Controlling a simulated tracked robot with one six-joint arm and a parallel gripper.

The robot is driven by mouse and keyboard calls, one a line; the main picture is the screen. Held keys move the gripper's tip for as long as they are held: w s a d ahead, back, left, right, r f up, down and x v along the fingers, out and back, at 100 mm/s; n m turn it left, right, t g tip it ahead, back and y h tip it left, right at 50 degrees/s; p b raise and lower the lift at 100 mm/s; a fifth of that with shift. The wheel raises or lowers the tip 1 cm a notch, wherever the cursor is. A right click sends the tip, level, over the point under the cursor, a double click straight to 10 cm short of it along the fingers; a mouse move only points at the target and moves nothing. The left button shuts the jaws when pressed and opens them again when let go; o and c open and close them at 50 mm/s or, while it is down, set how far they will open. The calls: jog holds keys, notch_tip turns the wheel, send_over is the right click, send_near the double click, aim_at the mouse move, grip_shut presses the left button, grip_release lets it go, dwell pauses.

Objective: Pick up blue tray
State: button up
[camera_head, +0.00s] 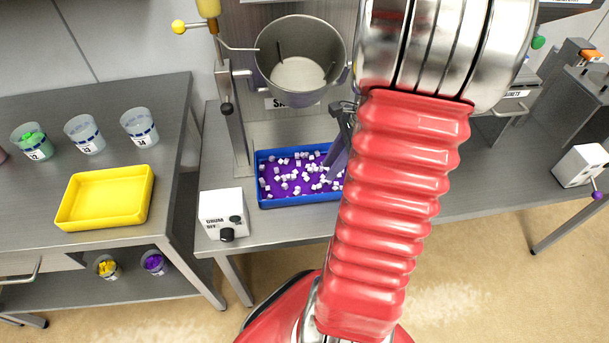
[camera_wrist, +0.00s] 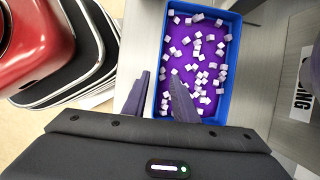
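The blue tray (camera_head: 290,201) sits on the grey bench below a metal drum. Its inside is purple, with many small white cubes scattered in it. My gripper (camera_head: 338,158) is at the tray's right end, partly hidden behind my red arm, which also covers that end of the tray. In the wrist view, my gripper (camera_wrist: 160,80) is open, its two dark fingers apart. The blue tray (camera_wrist: 233,70) shows there with one finger outside its near-left wall and the other over its inside. I cannot tell whether either finger touches the wall.
A metal drum (camera_head: 300,60) hangs behind the tray on a stand. A white control box (camera_head: 222,212) stands at the tray's left front. The left table holds a yellow tray (camera_head: 105,197) and several cups (camera_head: 84,134). Bench space right of my arm is mostly clear.

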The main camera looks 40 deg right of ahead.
send_over(311, 195)
jog(key=s+d, duration=0.1)
jog(key=d, duration=0.1)
notch_tip(311, 195, down, 7)
jog(key=shift+s+d+f, duration=0.1)
jog(key=shift+x, duration=2.55)
jog(key=shift+c, duration=0.6)
grip_shut()
